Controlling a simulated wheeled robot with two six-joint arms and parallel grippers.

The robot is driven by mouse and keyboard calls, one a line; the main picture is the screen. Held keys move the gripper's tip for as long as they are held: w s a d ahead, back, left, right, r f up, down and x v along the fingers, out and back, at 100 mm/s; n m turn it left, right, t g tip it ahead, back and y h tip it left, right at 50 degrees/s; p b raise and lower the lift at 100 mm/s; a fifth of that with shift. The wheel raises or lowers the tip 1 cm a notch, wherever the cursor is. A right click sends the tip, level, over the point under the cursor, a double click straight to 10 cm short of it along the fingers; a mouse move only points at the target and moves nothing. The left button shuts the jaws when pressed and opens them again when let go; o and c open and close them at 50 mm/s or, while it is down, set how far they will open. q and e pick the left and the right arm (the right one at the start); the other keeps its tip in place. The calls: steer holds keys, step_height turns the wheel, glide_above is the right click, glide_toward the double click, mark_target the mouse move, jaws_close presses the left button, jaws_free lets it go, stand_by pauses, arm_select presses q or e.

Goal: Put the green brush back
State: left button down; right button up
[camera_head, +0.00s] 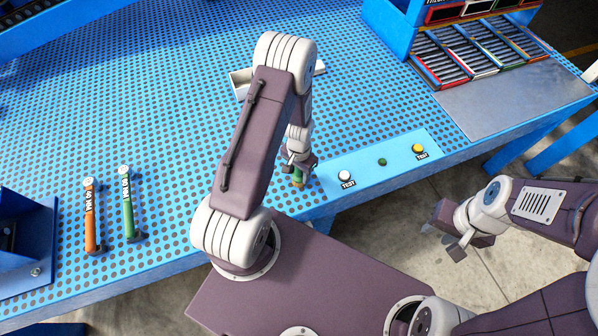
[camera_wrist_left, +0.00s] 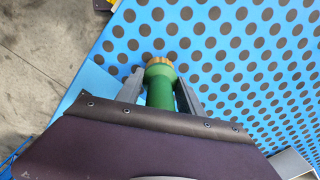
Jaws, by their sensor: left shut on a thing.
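My left gripper (camera_head: 298,174) is shut on the green brush (camera_head: 298,181), low over the front edge of the blue perforated bench. In the left wrist view the brush (camera_wrist_left: 160,88) shows as a green rounded body with a tan end, between the two grey fingers (camera_wrist_left: 160,92). The fingers and wrist hide part of it, and I cannot tell whether it touches the bench. My right gripper (camera_head: 441,240) is off the bench at the right, over the floor, with its fingers apart and empty.
An orange-handled tool (camera_head: 91,215) and a green-handled tool (camera_head: 130,203) lie at the left. A pale open box (camera_head: 240,82) is partly behind my left arm. A button panel (camera_head: 381,162) lies to the right; a rack of slots (camera_head: 480,52) stands at the back right.

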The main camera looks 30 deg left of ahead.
arm_select(q)
steer(key=shift+f, duration=0.15)
steer(key=c, duration=0.7)
jaws_free()
steer(key=shift+d, duration=0.1)
steer(key=shift+c, duration=0.2)
